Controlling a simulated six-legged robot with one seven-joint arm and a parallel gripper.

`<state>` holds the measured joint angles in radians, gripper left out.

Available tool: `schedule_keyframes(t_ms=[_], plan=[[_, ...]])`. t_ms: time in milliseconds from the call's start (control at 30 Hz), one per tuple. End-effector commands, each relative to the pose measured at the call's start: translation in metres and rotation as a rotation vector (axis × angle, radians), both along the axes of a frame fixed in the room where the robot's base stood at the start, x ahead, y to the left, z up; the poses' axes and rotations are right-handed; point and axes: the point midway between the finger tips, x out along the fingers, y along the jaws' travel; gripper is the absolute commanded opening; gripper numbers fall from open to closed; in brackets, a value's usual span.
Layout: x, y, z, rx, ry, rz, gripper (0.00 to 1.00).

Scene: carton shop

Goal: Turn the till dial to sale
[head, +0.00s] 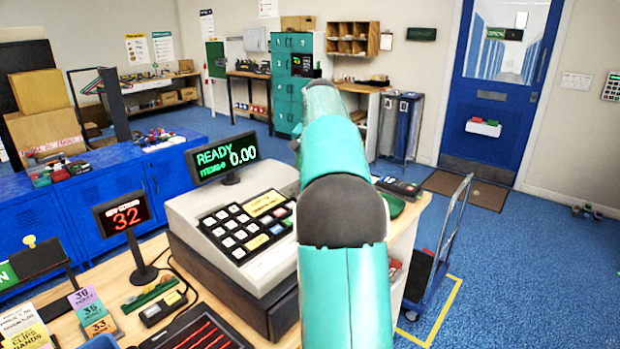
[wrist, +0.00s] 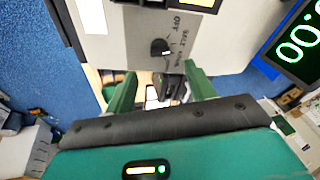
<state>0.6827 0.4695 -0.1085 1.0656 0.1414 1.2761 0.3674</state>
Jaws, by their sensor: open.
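The till (head: 235,225) stands on the wooden counter, with its keypad facing up and a display (head: 225,158) reading READY and 0.00. In the wrist view, the small black dial (wrist: 160,47) sits on the till's grey panel (wrist: 140,25). Labels are printed beside it: OFF, one that looks like SALE, and another too blurred to read. The dial's exact setting is hard to tell. My gripper (wrist: 160,80) is open, its two green fingers apart below the dial in the picture, not visibly touching it. In the head view my arm hides the gripper and the dial.
A red number display (head: 124,214) showing 32 and ticket cards (head: 92,312) stand on the counter left of the till. A hand truck (head: 435,255) stands on the floor to the right. Blue lockers (head: 110,200) are behind; blue floor lies open beyond.

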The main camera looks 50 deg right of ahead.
Motion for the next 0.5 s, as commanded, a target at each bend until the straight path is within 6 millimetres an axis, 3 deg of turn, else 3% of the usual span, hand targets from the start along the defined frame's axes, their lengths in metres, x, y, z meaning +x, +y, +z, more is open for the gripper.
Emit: schedule_keyframes(t_ms=[200, 500], plan=[[-0.013, 0.007, 0.043, -0.001, -0.002, 0.000, 0.55], [-0.020, 0.011, 0.062, 0.000, 0.000, 0.000, 0.55]])
